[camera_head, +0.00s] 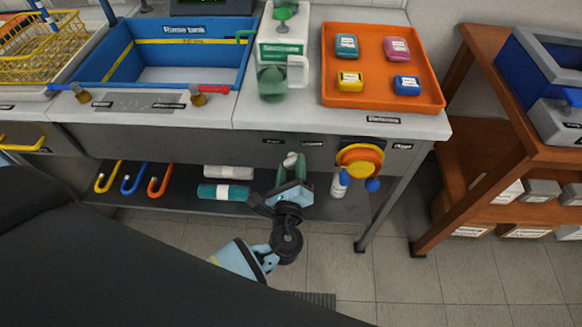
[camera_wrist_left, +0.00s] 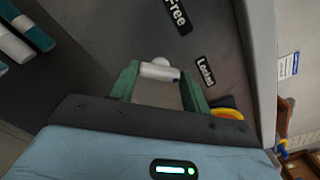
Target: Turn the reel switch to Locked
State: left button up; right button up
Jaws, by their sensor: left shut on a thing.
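The reel switch (camera_head: 291,158) is a small white lever on the grey front panel of the bench, below two dark labels. In the left wrist view the white switch (camera_wrist_left: 160,71) lies between the green fingertips, and the labels read Free (camera_wrist_left: 178,14) and Locked (camera_wrist_left: 204,70). My left gripper (camera_head: 290,168) is shut on the switch; it also shows in the left wrist view (camera_wrist_left: 160,77). I cannot tell which label the switch points to. The orange and yellow hose reel (camera_head: 360,159) is right of the gripper. My right gripper is not in view.
An orange tray (camera_head: 328,95) with several coloured boxes and a green-white jug (camera_head: 283,50) stand on the bench above. Coloured hooks (camera_head: 131,178) hang at left. A wooden shelf (camera_head: 468,130) stands at right.

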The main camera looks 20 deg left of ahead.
pick_arm(q)
jog(key=o, duration=1)
jog(key=v, duration=0.7)
jog(key=shift+s+d, duration=0.2)
jog(key=shift+s, duration=0.2)
